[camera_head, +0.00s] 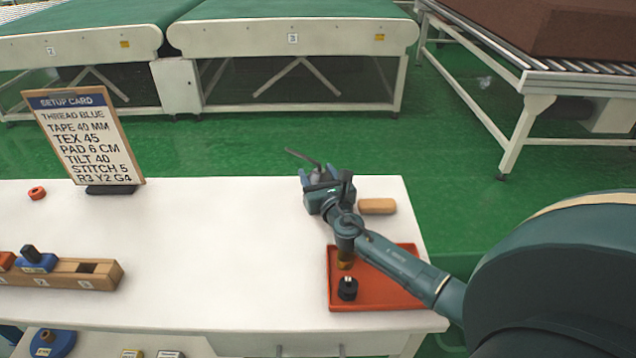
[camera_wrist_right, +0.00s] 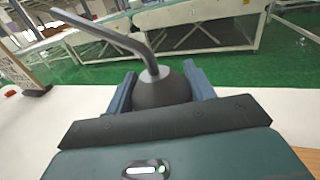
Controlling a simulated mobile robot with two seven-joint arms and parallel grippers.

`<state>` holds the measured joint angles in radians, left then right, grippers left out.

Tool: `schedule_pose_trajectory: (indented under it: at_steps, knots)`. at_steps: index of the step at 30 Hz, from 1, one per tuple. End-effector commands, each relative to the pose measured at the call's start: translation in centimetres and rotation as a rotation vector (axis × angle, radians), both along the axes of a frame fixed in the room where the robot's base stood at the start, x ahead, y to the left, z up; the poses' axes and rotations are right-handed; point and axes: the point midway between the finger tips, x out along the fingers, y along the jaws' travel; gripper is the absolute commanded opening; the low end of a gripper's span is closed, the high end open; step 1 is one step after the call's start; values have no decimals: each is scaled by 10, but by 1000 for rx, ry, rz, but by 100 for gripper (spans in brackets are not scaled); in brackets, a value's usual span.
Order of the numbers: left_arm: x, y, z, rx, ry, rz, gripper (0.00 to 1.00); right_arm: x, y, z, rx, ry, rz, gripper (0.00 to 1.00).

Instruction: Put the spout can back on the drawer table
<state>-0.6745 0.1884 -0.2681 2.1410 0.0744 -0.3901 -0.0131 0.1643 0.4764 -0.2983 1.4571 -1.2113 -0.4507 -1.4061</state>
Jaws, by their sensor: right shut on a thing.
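The spout can (camera_wrist_right: 161,90) is a dark grey rounded can with a long bent spout. In the right wrist view it sits between the two fingers of my right gripper (camera_wrist_right: 162,84), which is shut on it. In the head view the spout can (camera_head: 318,172) shows at the tip of my right gripper (camera_head: 318,182), its spout pointing up and left. The gripper is over the far right part of the white drawer table (camera_head: 220,240). I cannot tell whether the can touches the tabletop. My left gripper is not in view.
An orange tray (camera_head: 395,292) with a black-topped piece (camera_head: 347,288) lies at the table's right. A tan block (camera_head: 377,206) lies right of the gripper. A setup card (camera_head: 88,140) and a wooden rack (camera_head: 105,272) stand left. The table's middle is clear.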

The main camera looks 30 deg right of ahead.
Motion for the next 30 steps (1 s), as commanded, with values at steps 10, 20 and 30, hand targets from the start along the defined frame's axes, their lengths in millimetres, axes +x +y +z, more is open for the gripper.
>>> schedule_pose_trajectory:
  at_steps: [10,20,30]
  knots:
    - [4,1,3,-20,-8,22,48,0,0,-4,-2,-3,0,21]
    - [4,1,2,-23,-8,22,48,0,0,-7,-1,-1,0,72]
    - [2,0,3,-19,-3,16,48,0,0,-3,-1,-1,0,75]
